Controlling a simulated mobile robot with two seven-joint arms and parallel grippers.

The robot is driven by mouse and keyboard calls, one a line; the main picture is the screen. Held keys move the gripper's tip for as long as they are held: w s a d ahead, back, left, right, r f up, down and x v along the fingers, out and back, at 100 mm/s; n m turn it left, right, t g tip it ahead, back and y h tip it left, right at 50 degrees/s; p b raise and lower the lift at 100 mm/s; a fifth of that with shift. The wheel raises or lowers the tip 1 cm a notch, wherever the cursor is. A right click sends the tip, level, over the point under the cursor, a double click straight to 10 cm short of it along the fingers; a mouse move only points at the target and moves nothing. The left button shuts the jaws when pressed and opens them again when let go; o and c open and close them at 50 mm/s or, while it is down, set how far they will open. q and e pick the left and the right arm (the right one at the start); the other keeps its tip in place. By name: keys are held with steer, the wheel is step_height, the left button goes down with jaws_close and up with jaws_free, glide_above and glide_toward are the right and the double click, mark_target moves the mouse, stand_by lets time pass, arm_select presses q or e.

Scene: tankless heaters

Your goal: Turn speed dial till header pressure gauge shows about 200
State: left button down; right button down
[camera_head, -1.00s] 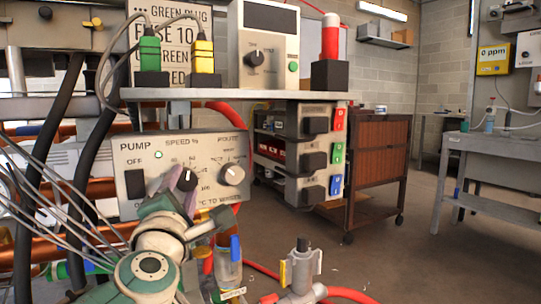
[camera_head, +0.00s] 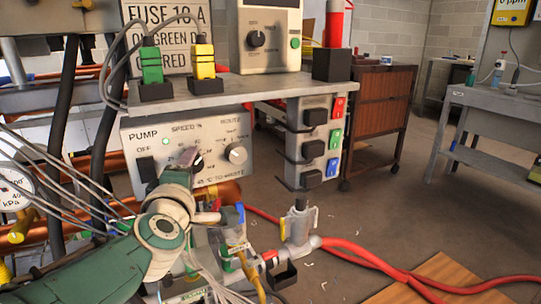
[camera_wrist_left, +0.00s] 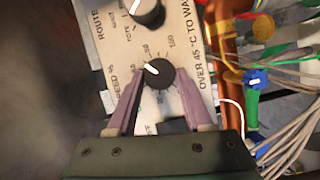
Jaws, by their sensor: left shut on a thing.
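The speed dial (camera_wrist_left: 161,74) is a dark round knob with a white pointer line on the pale pump panel (camera_head: 220,183). In the left wrist view its pointer slants to the upper left. My left gripper (camera_wrist_left: 160,88) has a pinkish finger on each side of the dial and is shut on it. In the head view the gripper (camera_head: 196,160) mostly hides the dial. A round white gauge (camera_head: 14,188) marked kPa is at the left edge, partly cut off and crossed by cables; I cannot read its needle. My right gripper is not in view.
A route knob (camera_head: 236,153) sits right of the speed dial. A shelf (camera_head: 290,86) juts out above the panel, with breaker boxes (camera_head: 315,143) at its right end. Grey cables cross at left. A valve (camera_head: 299,222) and red hoses (camera_head: 365,255) lie low.

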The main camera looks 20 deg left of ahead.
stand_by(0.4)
arm_select(q)
steer(key=shift+c, duration=1.5)
jaws_free()
steer(key=p+v, duration=0.3)
steer(key=v, duration=0.7)
steer(key=shift+p, duration=0.3)
